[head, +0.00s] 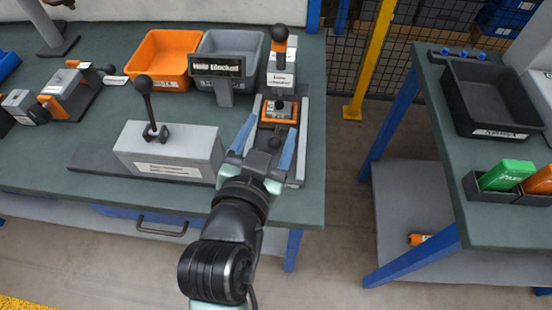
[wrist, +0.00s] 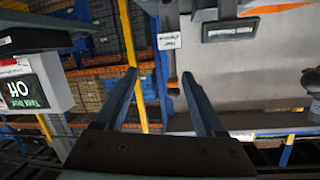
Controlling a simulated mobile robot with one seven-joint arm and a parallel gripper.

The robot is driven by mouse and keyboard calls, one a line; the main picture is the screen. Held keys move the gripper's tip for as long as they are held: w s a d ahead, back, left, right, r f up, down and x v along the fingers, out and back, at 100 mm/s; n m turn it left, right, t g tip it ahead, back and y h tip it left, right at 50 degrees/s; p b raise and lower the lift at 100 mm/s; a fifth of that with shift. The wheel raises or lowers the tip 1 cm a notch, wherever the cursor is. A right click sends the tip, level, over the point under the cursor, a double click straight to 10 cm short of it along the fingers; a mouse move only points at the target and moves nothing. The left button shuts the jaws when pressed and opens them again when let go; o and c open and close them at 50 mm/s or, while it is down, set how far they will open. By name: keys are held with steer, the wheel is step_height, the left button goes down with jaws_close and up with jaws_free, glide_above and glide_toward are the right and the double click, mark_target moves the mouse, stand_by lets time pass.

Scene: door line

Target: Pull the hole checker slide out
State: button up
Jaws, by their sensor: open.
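The hole checker (head: 301,143) stands near the right end of the green bench, a grey base with an orange-framed slide (head: 279,111) that carries a grey block. A dark round knob (head: 275,143) shows at the near side of the slide. My gripper (head: 272,123) is open above the checker, its two blue-grey fingers spread to either side of the slide and knob in the head view. I cannot tell how high the fingers are or whether they touch. The wrist view shows the open gripper (wrist: 158,74) with nothing held between the fingers.
A "Hole blocked" sign (head: 218,66) stands left of the checker. A grey lever fixture (head: 170,150) is close on the left. Orange (head: 163,55) and grey (head: 229,47) bins are behind. A second bench (head: 440,110) stands right across a floor gap.

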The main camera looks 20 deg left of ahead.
steer(key=g+b, duration=0.2)
glide_toward(274, 147)
steer(key=x, duration=1)
jaws_close()
stand_by(1.0)
